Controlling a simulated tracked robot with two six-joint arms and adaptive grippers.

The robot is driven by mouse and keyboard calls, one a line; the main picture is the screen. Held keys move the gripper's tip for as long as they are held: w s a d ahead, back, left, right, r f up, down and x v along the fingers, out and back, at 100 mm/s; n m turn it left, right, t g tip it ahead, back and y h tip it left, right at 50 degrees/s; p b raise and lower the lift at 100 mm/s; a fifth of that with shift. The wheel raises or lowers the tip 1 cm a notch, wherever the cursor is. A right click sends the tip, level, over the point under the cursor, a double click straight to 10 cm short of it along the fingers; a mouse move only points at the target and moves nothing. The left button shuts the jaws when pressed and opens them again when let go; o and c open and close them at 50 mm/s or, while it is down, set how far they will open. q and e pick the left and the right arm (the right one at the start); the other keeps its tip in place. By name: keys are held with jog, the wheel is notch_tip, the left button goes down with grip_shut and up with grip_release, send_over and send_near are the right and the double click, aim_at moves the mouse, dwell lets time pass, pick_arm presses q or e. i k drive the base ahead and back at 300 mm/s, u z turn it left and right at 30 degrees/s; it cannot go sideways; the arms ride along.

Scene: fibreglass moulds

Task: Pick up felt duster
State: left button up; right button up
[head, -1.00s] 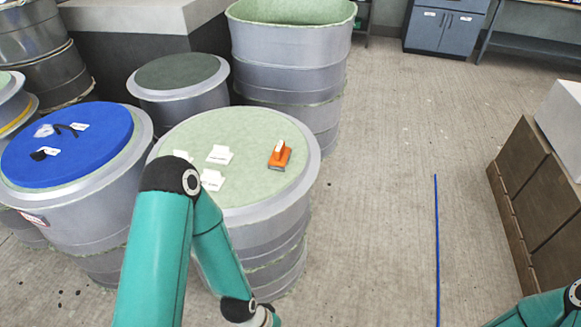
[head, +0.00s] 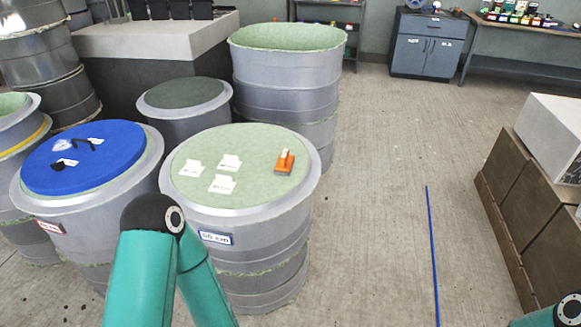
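A small orange block-like object (head: 284,162) with a pale tag lies on the pale green top of the near middle mould (head: 245,207), toward its right side. It may be the felt duster, but its tag is too small to read. My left arm comes up from the bottom left, in front of the moulds, with its elbow below the blue-topped mould (head: 88,215). My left gripper is out of view. Only a bit of my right arm shows at the bottom right corner, and its gripper is out of view too.
Several white cards (head: 222,184) lie left of the orange object. Small dark items and tags lie on the blue top. A tall open mould (head: 285,75) stands behind. Wooden boxes (head: 530,185) stand at the right. The floor between, with a blue line (head: 431,250), is clear.

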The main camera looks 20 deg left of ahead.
aim_at(285, 162)
jog(key=u, duration=0.1)
jog(key=i, duration=0.9)
jog(key=z, duration=0.05)
